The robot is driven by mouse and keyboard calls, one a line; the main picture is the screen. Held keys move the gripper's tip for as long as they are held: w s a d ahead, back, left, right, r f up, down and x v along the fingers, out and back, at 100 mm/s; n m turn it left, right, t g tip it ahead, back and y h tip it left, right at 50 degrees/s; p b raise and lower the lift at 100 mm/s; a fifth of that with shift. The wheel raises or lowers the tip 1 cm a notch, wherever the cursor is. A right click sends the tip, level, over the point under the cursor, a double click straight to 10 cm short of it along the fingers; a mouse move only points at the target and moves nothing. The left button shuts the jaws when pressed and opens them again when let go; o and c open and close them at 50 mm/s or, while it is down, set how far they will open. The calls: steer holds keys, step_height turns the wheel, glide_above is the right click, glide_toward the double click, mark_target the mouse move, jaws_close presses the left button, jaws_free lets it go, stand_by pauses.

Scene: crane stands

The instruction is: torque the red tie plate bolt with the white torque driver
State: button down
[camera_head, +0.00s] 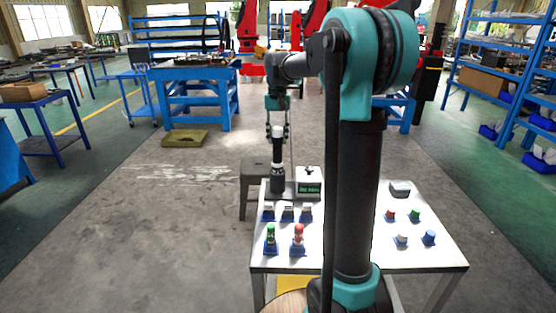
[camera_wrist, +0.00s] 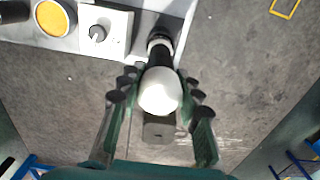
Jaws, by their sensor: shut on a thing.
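My gripper (camera_head: 277,118) is above the far left part of the white table, pointing down. Its fingers are shut on the white torque driver (camera_head: 278,142), which is upright with a white upper end and a dark lower body. In the wrist view the driver's round white end (camera_wrist: 160,91) sits between the two fingers. I cannot tell whether its lower end touches the table. A red-topped piece (camera_head: 298,232) stands in a blue holder at the table's near left. A small red piece (camera_head: 390,214) is at the right. I cannot tell which is the tie plate bolt.
A white box with a green display (camera_head: 309,188) is beside the driver; its knob (camera_wrist: 97,33) shows in the wrist view. A green-topped piece (camera_head: 271,234) stands beside the red-topped one. Several small blue holders are nearby.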

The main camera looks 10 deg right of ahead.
steer(key=shift+r, duration=0.15)
steer(key=shift+r, duration=5.5)
